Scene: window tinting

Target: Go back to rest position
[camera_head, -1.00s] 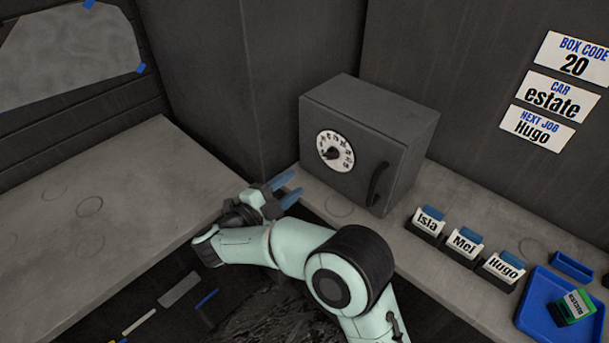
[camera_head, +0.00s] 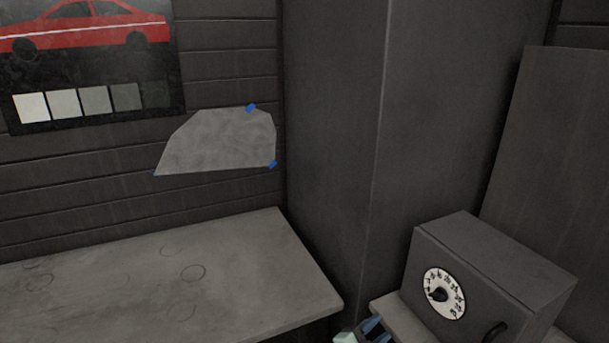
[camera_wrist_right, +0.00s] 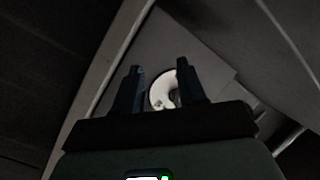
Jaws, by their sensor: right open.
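My right gripper (camera_head: 374,328) shows only at the bottom edge of the head view, its blue fingers in front of the shelf by the dial box. In the right wrist view the two dark fingers (camera_wrist_right: 158,88) stand apart with nothing held between them. Past the fingers is the white dial (camera_wrist_right: 162,92) on the box. The dial (camera_head: 443,293) also shows on the grey box (camera_head: 490,270) in the head view. I cannot tell the gap from fingers to dial. My left gripper is in neither view.
A bare grey bench (camera_head: 150,280) fills the lower left. A pale film sheet (camera_head: 222,142) is taped to the wall above it. A poster with a red car and grey swatches (camera_head: 90,60) hangs at the upper left. A dark pillar (camera_head: 335,130) stands mid-view.

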